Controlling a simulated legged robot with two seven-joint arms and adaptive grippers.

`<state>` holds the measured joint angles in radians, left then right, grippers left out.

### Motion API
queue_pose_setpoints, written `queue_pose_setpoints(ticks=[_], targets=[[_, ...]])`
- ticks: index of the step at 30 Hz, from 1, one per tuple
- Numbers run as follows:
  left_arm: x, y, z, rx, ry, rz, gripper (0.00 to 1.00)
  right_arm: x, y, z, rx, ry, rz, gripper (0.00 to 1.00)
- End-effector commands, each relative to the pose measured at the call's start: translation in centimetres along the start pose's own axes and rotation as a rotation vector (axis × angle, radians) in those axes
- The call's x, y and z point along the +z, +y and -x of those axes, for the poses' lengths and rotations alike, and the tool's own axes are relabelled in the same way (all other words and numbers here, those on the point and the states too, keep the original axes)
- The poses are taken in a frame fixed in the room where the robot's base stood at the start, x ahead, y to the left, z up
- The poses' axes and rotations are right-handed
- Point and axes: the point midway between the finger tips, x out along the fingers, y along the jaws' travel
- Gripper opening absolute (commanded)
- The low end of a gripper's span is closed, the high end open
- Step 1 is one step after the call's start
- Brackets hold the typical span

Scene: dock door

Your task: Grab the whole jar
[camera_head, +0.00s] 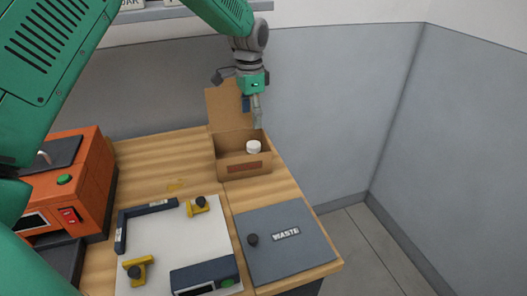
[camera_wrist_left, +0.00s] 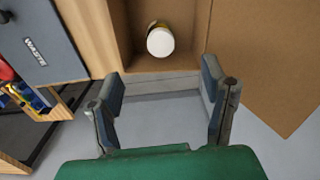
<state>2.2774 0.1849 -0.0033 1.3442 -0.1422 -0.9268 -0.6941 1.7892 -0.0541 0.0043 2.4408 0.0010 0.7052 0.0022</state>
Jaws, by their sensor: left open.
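The jar (camera_head: 253,146) stands in an open cardboard box (camera_head: 243,165) on the wooden bench, its white lid showing above the box wall. In the left wrist view the jar (camera_wrist_left: 160,40) shows its white lid and a bit of yellow side, inside the box beyond my fingertips. My left gripper (camera_head: 256,118) is above and behind the box, apart from the jar. In the left wrist view my left gripper (camera_wrist_left: 162,85) has its two fingers spread with nothing between them. The lower part of the jar is hidden by the box. My right gripper is not in view.
The box's raised flap (camera_head: 226,106) stands at its back left. A grey waste lid (camera_head: 285,240) lies at the bench's front right. A white board (camera_head: 178,240) with yellow clamps and an orange machine (camera_head: 90,180) are to the left. A grey wall is behind.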

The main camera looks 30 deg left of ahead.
Motion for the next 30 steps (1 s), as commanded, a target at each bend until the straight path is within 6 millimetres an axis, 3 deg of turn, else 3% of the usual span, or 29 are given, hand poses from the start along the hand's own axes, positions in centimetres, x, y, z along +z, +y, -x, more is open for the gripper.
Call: queue_pose_setpoints(ticks=[5, 15, 23, 30], targets=[[0.0, 0.2, -1.1, 0.0, -0.003, 0.0, 0.67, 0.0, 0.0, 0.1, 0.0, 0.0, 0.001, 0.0], [-0.2, 0.2, -7.3, -0.001, -0.004, -0.001, 0.67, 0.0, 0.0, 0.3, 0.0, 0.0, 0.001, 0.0], [-0.3, 0.1, -9.2, -0.003, -0.002, -0.001, 0.67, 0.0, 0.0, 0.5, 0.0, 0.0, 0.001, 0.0], [-0.6, -0.1, -12.8, -0.001, -0.003, 0.0, 0.67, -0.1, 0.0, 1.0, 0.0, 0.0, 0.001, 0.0]])
